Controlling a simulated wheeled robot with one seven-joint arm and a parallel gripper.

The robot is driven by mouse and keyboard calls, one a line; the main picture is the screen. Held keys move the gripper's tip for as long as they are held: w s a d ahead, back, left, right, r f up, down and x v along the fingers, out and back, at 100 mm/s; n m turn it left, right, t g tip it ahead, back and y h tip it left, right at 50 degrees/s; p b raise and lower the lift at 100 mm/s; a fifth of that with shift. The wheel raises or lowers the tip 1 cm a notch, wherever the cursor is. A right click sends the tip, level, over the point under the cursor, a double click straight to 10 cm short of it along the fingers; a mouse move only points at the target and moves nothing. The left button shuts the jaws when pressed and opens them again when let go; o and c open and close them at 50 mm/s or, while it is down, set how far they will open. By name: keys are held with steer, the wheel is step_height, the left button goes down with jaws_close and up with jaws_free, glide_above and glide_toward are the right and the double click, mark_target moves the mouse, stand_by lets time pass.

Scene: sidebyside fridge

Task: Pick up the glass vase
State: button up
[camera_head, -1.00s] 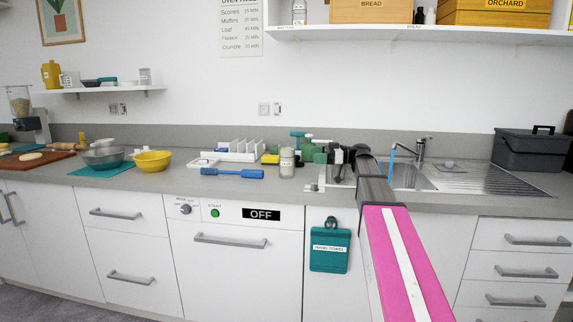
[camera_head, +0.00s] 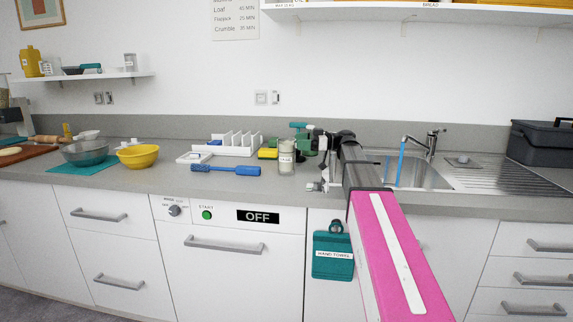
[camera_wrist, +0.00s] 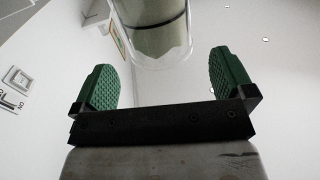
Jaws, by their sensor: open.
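A clear glass vessel with a pale label, which I take to be the glass vase (camera_head: 286,160), stands upright on the counter left of the sink. My gripper (camera_head: 303,145), with green finger pads, is just right of and behind it in the head view, at the end of my arm. In the wrist view the rounded end of a clear glass vessel (camera_wrist: 160,40) fills the top middle, in line with the gap between the fingers. My gripper (camera_wrist: 165,82) is open there, a finger on each side, and nothing is clamped. Contact cannot be told.
A blue brush-like tool (camera_head: 226,169) lies left of the glass, before a white rack (camera_head: 235,147). A yellow sponge-like item (camera_head: 267,153) is close beside it. The sink with faucet (camera_head: 432,143) is to the right. A yellow bowl (camera_head: 138,156) is farther left. Bare counter lies in front.

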mark_target(286, 157)
steer(key=shift+a, duration=2.75)
steer(key=shift+r, duration=0.1)
steer(key=c, duration=0.9)
